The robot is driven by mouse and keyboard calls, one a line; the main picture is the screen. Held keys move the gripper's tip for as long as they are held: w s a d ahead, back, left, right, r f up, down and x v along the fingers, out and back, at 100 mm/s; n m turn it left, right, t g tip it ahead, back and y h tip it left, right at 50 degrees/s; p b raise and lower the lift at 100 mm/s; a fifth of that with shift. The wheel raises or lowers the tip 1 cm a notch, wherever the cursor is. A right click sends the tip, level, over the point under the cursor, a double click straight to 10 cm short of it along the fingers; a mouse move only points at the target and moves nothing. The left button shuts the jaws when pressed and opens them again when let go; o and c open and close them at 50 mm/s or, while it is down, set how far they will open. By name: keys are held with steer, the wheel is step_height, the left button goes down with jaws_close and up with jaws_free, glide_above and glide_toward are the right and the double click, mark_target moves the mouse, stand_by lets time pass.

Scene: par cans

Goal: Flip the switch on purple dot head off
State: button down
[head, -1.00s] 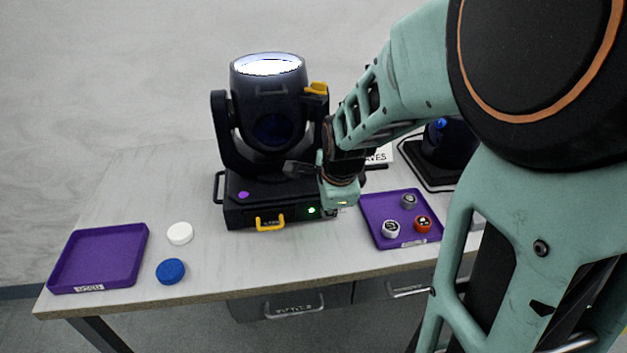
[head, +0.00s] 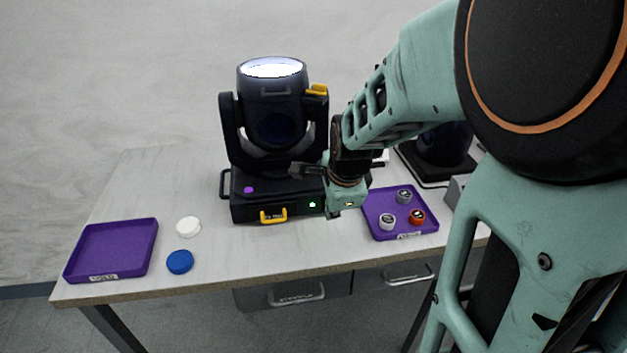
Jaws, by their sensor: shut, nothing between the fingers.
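The purple dot head is a black moving-head light (head: 268,130) with a bright white lens on top. A purple dot (head: 248,190) marks its base at the left, and a small green light (head: 312,204) glows on the base front. My gripper (head: 300,170) is shut and empty, its dark fingers pointing left just above or in front of the right part of the base. I cannot tell whether it touches. My teal wrist covers the right end of the base. I cannot make out the switch; it may be hidden there.
A purple tray (head: 152,250) is at the left, with a white disc (head: 188,227) and a blue disc (head: 180,262) beside it. Another purple tray (head: 428,221) at the right holds three small round items. A second dark fixture (head: 445,148) stands behind my arm.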

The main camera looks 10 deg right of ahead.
steer(key=w+p+v, duration=0.1)
steer(key=p+v, duration=0.4)
steer(key=v, duration=0.3)
steer(key=shift+r, duration=0.4)
steer(key=shift+s, duration=0.15)
